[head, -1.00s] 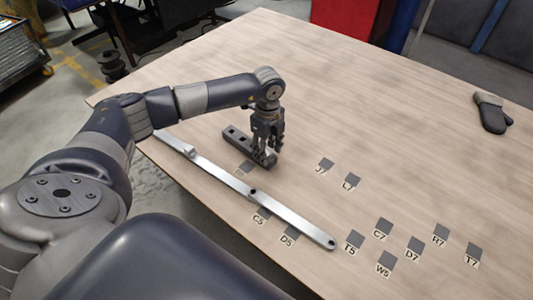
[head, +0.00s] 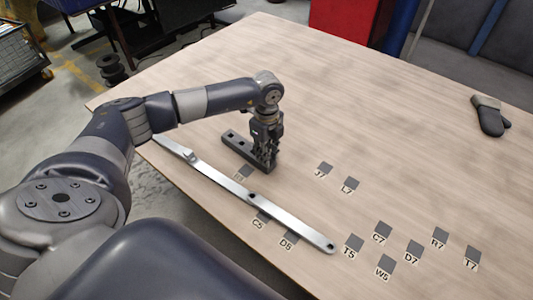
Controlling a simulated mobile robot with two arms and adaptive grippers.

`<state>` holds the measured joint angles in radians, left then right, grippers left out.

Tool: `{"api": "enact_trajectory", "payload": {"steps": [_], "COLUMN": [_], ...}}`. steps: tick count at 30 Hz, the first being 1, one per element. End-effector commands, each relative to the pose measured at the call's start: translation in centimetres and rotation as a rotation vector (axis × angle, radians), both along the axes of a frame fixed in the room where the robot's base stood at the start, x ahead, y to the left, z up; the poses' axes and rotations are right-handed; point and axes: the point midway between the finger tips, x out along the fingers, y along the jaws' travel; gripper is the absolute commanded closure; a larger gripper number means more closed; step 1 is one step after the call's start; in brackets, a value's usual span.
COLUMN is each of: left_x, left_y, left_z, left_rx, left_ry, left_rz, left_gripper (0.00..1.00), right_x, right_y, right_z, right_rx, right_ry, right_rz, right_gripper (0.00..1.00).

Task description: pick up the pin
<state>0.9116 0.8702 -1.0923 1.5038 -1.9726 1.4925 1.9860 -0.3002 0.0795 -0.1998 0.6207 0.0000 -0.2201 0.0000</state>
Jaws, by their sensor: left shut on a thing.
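My left gripper (head: 265,163) points down at the near right end of a dark block with holes (head: 234,142) on the table. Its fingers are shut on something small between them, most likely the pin. The pin itself is hidden by the fingers, and I cannot tell whether it is still seated in the block. My right gripper is not in view.
A long galvanized bar (head: 225,178) lies in front of the block, close to the table's near left edge. Several labelled dark squares (head: 354,242) are on the table (head: 400,130). A dark glove (head: 489,117) lies at the far right. The table's back middle is clear.

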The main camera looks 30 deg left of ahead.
Motion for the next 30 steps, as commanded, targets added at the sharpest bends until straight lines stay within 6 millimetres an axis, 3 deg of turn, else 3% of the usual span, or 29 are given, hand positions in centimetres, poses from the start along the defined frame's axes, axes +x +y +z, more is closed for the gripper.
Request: {"api": "enact_trajectory", "payload": {"steps": [10, 21, 30], "left_x": [-0.1, -8.1, -14.0], "left_y": [0.0, -0.7, -1.4], "left_z": [3.8, 4.4, 4.6], "left_rx": [0.001, 0.002, 0.001], "left_ry": [0.000, 0.005, 0.002], "left_rz": [0.000, -0.003, -0.001], "left_gripper": [1.00, 1.00, 1.00], "right_x": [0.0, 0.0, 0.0], "right_y": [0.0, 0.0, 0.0], "right_z": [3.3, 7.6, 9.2], "right_rx": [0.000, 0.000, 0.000], "right_ry": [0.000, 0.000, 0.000], "right_rz": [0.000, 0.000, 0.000], "right_gripper": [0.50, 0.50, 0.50]}}
